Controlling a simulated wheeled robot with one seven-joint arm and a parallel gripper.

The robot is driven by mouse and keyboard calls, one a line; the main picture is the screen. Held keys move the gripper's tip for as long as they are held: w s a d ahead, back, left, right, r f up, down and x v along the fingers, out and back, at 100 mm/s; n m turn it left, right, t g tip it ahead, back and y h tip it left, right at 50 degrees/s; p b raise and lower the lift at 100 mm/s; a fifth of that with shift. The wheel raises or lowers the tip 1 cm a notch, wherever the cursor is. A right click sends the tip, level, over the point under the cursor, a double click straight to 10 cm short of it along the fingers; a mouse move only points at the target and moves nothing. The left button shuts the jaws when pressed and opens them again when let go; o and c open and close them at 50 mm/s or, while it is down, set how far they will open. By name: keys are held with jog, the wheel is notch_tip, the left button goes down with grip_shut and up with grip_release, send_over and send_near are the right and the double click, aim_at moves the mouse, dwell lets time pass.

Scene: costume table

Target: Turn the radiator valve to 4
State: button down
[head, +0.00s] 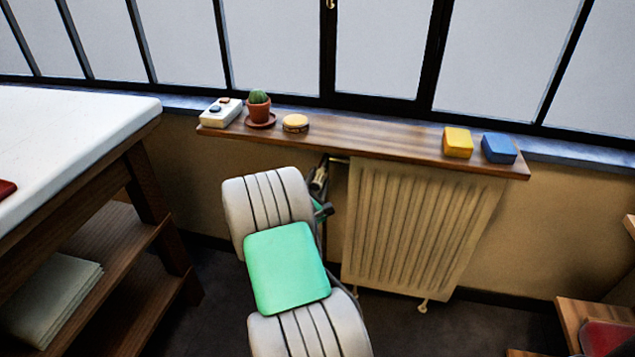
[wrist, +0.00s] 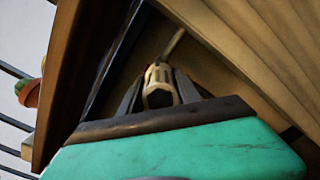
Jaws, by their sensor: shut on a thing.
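The radiator valve (head: 319,178) is a small pale knob at the upper left corner of the cream radiator (head: 410,230), under the shelf. My arm covers part of the space around it in the head view. My gripper (head: 322,192) reaches it from below, mostly hidden behind my arm. In the wrist view the ribbed, pale valve (wrist: 158,76) sits between the two dark fingers of my gripper (wrist: 158,88), which are shut on it, one on each side. A pipe runs from it to the upper right. No number on it can be read.
The wooden shelf (head: 350,136) overhangs the valve. It holds a white box (head: 221,112), a potted cactus (head: 259,107), a round tin (head: 295,123), a yellow block (head: 458,142) and a blue block (head: 498,148). A white-topped table (head: 70,130) stands at left.

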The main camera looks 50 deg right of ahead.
jog(key=m+b, duration=0.1)
jog(key=m, duration=0.2)
jog(key=shift+f+m, duration=0.15)
jog(key=shift+m, duration=0.25)
jog(key=m+b, duration=0.2)
jog(key=m, duration=0.1)
jog(key=shift+m, duration=0.3)
jog(key=m+b, duration=0.2)
jog(key=m, duration=0.1)
jog(key=shift+f+m, duration=0.1)
jog(key=shift+m, duration=0.2)
jog(key=shift+m+b, duration=1.2)
jog(key=shift+m, duration=0.5)
jog(key=c, duration=0.9)
grip_release()
jog(key=shift+o, duration=0.2)
